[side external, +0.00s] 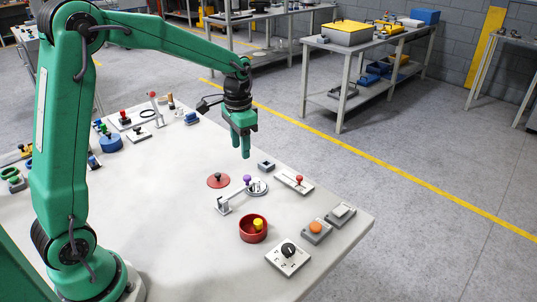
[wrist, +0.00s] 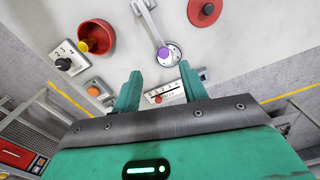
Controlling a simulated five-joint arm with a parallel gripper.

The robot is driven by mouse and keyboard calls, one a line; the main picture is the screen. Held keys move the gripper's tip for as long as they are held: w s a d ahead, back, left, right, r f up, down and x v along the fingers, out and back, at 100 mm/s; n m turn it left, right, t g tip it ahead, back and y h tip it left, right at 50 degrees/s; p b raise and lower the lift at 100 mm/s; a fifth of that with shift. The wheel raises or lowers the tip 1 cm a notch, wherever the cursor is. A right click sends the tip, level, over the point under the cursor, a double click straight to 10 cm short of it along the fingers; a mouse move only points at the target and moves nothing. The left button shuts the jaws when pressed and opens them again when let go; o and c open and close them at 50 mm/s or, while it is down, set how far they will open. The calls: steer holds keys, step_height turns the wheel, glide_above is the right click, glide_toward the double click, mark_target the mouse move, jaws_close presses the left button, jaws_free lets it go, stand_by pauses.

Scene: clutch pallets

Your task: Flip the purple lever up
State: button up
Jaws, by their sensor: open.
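The purple lever has a purple knob (side external: 248,180) on a light metal arm. The arm runs from a white bracket (side external: 223,205) and lies low, with its knob end over a round grey plate (side external: 258,188). In the wrist view the purple knob (wrist: 164,53) is just beyond the fingertips, and the arm (wrist: 150,25) leads away to the top edge. My gripper (side external: 242,152) points down above the table, higher than the knob and apart from it. Its two green fingers (wrist: 160,74) are open and empty, with a gap between them.
Near the lever are a red disc (side external: 218,181), a slider with a red knob (side external: 299,181), a small grey block (side external: 266,165) and a red bowl (side external: 253,237) with a yellow piece. An orange button (side external: 316,228) and a dial (side external: 288,251) sit by the near edge.

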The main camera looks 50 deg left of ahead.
mark_target(247, 176)
steer(key=f+m, duration=0.1)
steer(key=m, duration=0.1)
steer(key=w+m, duration=0.1)
steer(key=m, duration=0.1)
steer(key=f+m, duration=0.1)
steer(key=m, duration=0.1)
steer(key=shift+w+f, duration=0.3)
steer(key=shift+f, duration=0.15)
steer(key=shift+f, duration=3.8)
jaws_close()
